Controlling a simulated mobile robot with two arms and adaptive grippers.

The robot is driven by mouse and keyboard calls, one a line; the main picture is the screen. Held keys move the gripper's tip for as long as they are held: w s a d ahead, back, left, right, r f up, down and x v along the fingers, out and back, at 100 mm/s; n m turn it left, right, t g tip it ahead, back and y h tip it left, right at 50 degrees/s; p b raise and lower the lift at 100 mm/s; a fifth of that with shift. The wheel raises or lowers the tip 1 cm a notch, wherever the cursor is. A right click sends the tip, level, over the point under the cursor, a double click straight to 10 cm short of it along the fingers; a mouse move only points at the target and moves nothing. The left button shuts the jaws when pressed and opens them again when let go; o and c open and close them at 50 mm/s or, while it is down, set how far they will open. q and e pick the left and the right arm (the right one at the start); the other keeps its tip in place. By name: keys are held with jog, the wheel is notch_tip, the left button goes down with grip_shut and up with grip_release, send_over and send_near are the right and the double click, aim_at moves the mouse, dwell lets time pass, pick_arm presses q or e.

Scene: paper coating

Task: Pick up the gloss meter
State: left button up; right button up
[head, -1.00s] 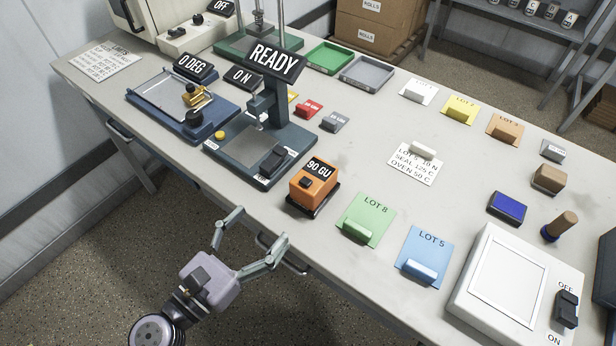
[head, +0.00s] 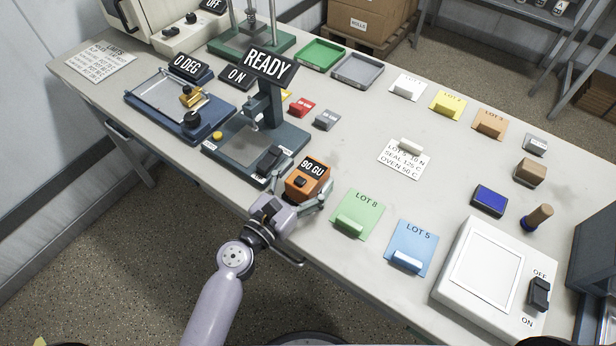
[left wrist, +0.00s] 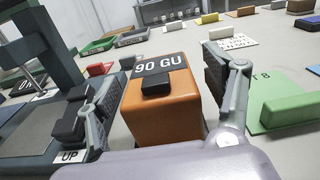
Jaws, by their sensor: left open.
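The gloss meter is an orange box with a black top label reading 90 GU (head: 306,181). It stands near the front edge of the table. My left gripper (head: 304,190) is open, with its fingers on either side of the gloss meter. In the left wrist view the orange box (left wrist: 163,115) stands upright between the two spread fingers (left wrist: 163,90), and a gap shows beside the right finger. Contact at the left finger is hard to tell. My right gripper is not in view.
The READY device (head: 250,140) stands close on the left of the gloss meter. The green LOT 8 card (head: 364,208) and blue LOT 5 card (head: 414,236) lie to the right. A white box with an ON/OFF switch (head: 462,295) is further right. Bare table (head: 350,150) lies behind the meter.

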pick_arm(q)
jog(key=shift+w+d, duration=0.3)
jog(key=shift+w, duration=0.15)
jog(key=shift+s, duration=0.1)
